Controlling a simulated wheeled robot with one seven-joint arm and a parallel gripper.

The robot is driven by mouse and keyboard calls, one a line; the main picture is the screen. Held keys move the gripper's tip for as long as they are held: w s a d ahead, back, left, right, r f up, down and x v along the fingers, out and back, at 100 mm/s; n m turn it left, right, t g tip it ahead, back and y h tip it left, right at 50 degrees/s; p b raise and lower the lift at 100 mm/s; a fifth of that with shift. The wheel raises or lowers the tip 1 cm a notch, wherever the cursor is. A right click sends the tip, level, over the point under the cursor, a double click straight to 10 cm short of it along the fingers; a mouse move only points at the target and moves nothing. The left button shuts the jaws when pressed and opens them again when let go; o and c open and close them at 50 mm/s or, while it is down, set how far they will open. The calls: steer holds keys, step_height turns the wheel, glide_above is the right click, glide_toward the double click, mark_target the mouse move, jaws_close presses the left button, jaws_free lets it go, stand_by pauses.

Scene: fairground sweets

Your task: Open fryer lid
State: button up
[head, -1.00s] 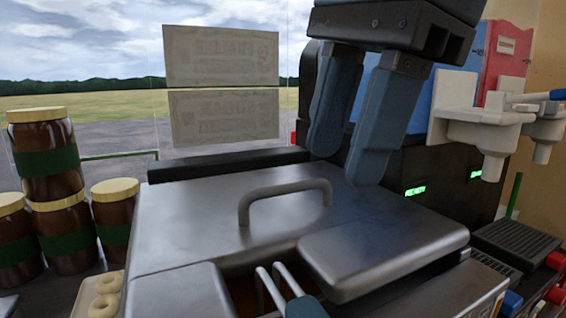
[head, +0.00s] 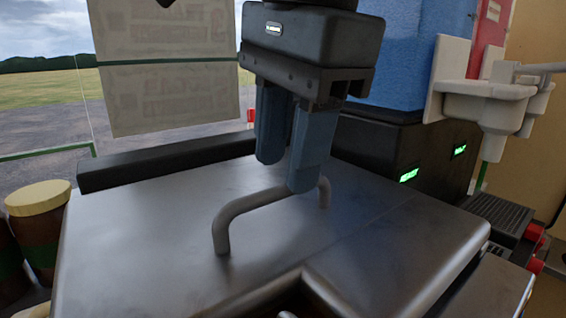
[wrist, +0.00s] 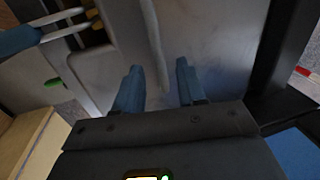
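The fryer lid (head: 140,235) is a flat, closed, dark metal panel with a grey arched handle (head: 258,200). My gripper (head: 286,175) points down over the handle's far right part, with its two blue fingers apart. In the head view, one finger overlaps the handle in front and the other ends behind it. In the wrist view, the handle bar (wrist: 153,35) runs between the spread fingertips of my gripper (wrist: 158,66), with no clear contact on either side. Part of the handle is hidden by the near finger.
A white dispenser bracket (head: 490,105) and a black machine with green displays (head: 410,175) stand at the right. A jar with a cream cap (head: 38,198) is at the left. A dark bar (head: 165,160) runs behind the lid. Blue-handled tongs (wrist: 60,28) show in the wrist view.

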steer(key=shift+w+a+f, duration=0.15)
steer(key=shift+f, duration=0.9)
jaws_close()
